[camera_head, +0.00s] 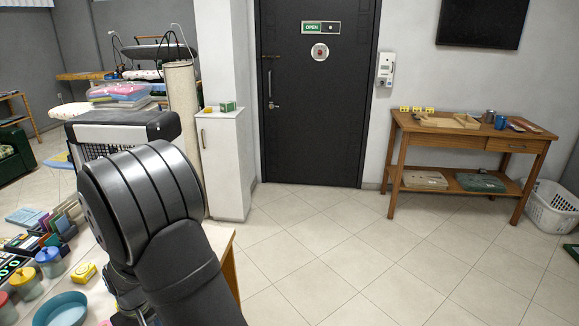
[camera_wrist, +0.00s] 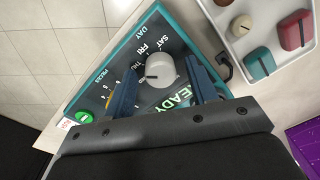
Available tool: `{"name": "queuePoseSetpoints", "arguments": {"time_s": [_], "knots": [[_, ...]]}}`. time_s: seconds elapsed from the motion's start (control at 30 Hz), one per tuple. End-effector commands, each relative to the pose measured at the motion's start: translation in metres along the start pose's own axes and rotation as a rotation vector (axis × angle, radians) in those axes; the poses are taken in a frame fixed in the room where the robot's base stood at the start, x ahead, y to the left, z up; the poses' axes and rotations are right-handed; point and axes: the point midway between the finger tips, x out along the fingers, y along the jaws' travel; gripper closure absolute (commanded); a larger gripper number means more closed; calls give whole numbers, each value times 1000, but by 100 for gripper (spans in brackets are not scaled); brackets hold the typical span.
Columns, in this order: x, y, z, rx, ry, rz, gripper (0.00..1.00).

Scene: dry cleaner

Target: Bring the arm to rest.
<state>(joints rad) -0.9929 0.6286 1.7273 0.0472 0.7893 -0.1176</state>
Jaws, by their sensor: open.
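My gripper (camera_wrist: 160,80) is open in the wrist view, with one dark blue finger on each side of a pale grey knob (camera_wrist: 161,68). I cannot tell whether the fingers touch the knob. The knob sits on a black dial panel (camera_wrist: 150,32) with a teal edge, day names, the word READY and a green button (camera_wrist: 84,117). My arm (camera_head: 150,200) fills the lower left of the head view and is bent down over the table. It hides the gripper and the dial panel there.
A white tray (camera_wrist: 233,44) with coloured knobs lies beside the panel. Lidded pots (camera_head: 50,262), a blue bowl (camera_head: 62,309) and a yellow item (camera_head: 83,273) stand left of my arm. A white cabinet (camera_head: 220,165) stands behind.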

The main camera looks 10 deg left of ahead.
Motion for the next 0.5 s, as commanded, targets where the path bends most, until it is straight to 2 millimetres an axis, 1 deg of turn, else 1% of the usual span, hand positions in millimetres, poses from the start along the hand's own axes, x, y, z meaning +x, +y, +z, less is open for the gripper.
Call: {"name": "queuePoseSetpoints", "arguments": {"time_s": [0.5], "knots": [[0,0,-1,-425,-14,0,47]]}}
